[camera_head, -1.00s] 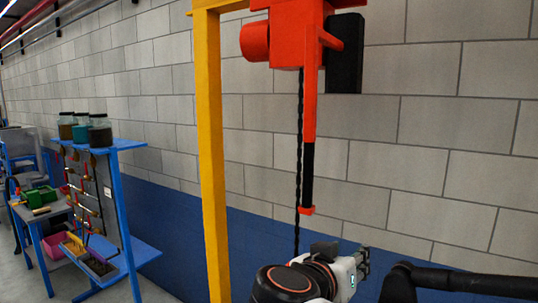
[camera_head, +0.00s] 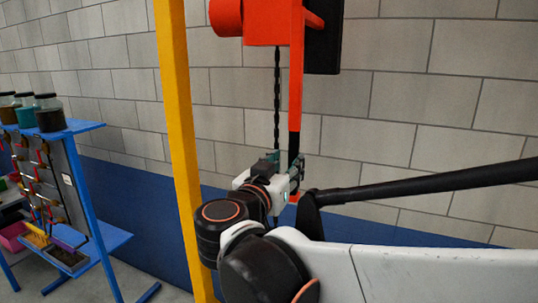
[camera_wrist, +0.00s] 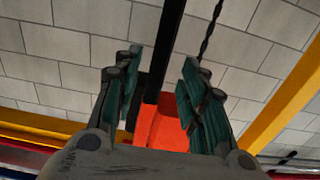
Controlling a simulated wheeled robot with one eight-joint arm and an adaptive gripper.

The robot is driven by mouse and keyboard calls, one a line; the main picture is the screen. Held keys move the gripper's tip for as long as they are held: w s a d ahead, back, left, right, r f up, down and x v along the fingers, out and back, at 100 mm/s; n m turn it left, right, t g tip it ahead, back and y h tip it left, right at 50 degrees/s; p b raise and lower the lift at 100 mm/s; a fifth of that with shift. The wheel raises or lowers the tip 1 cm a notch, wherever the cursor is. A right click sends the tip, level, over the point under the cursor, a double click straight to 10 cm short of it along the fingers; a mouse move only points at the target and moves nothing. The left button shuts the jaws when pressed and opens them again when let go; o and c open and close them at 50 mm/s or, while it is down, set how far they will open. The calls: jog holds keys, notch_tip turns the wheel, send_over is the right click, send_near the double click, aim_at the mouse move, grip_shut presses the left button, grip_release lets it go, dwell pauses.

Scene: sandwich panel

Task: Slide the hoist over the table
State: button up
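The hoist (camera_head: 272,22) is an orange-red body with a black box, high up at the top of the head view and partly cut off. An orange arm ending in a black grip (camera_head: 296,135) hangs from it. My gripper (camera_head: 298,170) is at the grip's lower part and partly covers it. In the wrist view, my gripper (camera_wrist: 163,62) is open, with the dark grip (camera_wrist: 160,52) between its fingers and a gap on each side. An orange part of the hoist (camera_wrist: 162,125) shows beyond the palm. The table is not clearly in view.
A yellow post (camera_head: 178,150) stands just left of the hoist. A black chain (camera_head: 277,95) hangs beside the grip. A blue rack (camera_head: 90,200) with jars and tools stands at the left. A block wall (camera_head: 440,110) lies behind.

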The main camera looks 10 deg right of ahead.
aim_at(292, 158)
jog(key=x, duration=0.6)
jog(key=shift+s+p, duration=0.1)
jog(key=shift+p, duration=0.2)
grip_shut()
